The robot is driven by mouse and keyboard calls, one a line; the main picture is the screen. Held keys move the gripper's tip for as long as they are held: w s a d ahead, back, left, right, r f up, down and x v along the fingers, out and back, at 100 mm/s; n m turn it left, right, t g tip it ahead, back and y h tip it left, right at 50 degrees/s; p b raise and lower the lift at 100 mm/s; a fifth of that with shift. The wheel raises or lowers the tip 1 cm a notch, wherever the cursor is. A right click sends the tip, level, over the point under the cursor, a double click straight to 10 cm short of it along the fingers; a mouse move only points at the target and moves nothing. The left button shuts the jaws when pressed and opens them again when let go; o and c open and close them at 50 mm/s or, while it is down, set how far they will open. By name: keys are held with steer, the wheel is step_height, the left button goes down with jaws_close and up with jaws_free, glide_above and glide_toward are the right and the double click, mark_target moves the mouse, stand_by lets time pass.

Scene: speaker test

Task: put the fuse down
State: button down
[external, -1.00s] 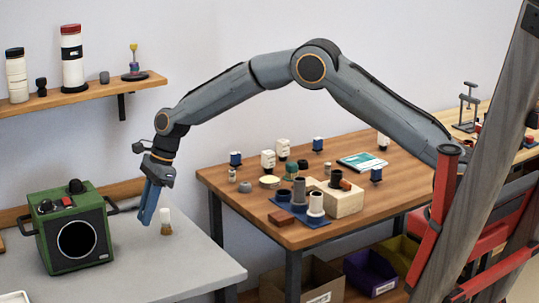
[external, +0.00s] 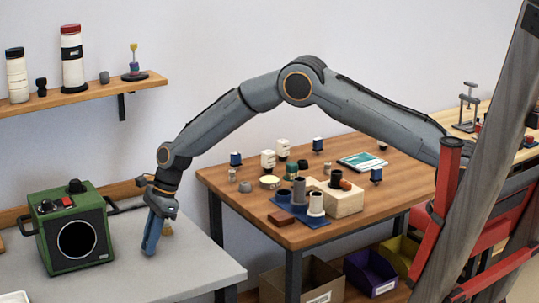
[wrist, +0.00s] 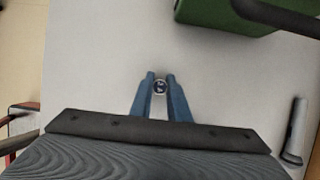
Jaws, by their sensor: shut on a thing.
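My gripper (external: 149,250) points down at the grey table (external: 190,272), right of the green speaker. In the wrist view, its blue fingers (wrist: 160,84) are shut on a small round thing with a dark blue, white-marked end, which I take to be the fuse (wrist: 160,88). The fuse cannot be made out in the external view, where the fingers hide it. The fingertips are close to the tabletop; I cannot tell whether the fuse touches it.
The green speaker (external: 72,232) with dark side handles stands left of my gripper. A small tan piece (external: 167,230) shows just behind the fingers. A slim grey thing (wrist: 297,130) shows at right in the wrist view. The grey table's front right part is clear.

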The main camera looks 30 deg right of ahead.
steer(key=shift+f, duration=0.15)
steer(key=c, duration=1.7)
jaws_free()
steer(key=shift+d+r, duration=0.1)
steer(key=shift+r, duration=0.35)
steer(key=b+v, duration=0.2)
steer(key=v, duration=0.9)
steer(key=shift+d+r, duration=0.1)
steer(key=shift+r, duration=0.1)
